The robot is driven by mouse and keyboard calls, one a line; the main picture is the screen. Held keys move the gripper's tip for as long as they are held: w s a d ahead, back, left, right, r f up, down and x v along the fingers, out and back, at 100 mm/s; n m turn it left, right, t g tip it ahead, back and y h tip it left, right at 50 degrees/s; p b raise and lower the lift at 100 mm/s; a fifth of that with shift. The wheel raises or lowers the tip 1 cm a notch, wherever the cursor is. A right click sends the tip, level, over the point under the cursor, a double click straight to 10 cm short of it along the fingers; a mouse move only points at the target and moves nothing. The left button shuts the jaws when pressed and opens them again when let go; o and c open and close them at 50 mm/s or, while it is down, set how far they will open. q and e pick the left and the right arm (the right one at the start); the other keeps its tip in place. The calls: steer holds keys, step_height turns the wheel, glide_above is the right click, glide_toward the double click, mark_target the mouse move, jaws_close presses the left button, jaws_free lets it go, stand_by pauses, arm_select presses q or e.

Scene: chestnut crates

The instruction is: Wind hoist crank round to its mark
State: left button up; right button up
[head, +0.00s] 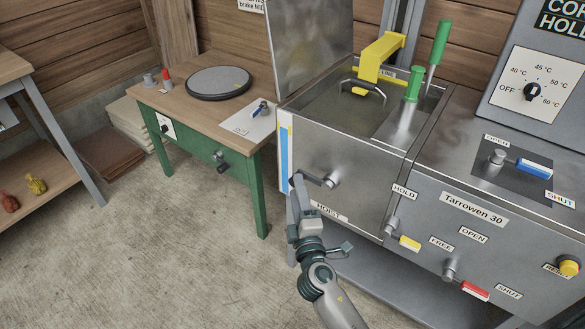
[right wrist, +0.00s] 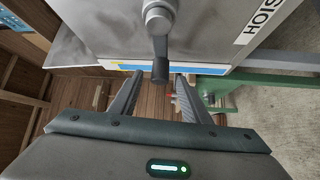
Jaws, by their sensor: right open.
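The hoist crank (head: 315,180) is on the front of the steel tank, with a round metal hub and a short dark arm pointing left in the head view. In the right wrist view the crank's dark grip (right wrist: 160,68) lies between the fingertips, with a gap on each side. My right gripper (head: 295,190) is open at the crank's outer end; its open fingers also show in the right wrist view (right wrist: 158,82). The hoist label (head: 325,211) is below the crank, partly covered by my gripper. I cannot make out the crank's mark. My left gripper is out of view.
The steel tank (head: 318,140) has a yellow hoist arm (head: 380,58) above it. A green-legged table (head: 170,125) stands close on the left. Several levers, including a yellow-tipped one (head: 410,243) and a red-tipped one (head: 475,290), stick out on the right. The floor (head: 150,270) at front left is clear.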

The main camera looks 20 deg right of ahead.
steer(key=w, duration=0.5)
steer(key=w+d, duration=0.1)
steer(key=w, duration=0.1)
steer(key=shift+w+r, duration=0.35)
jaws_close()
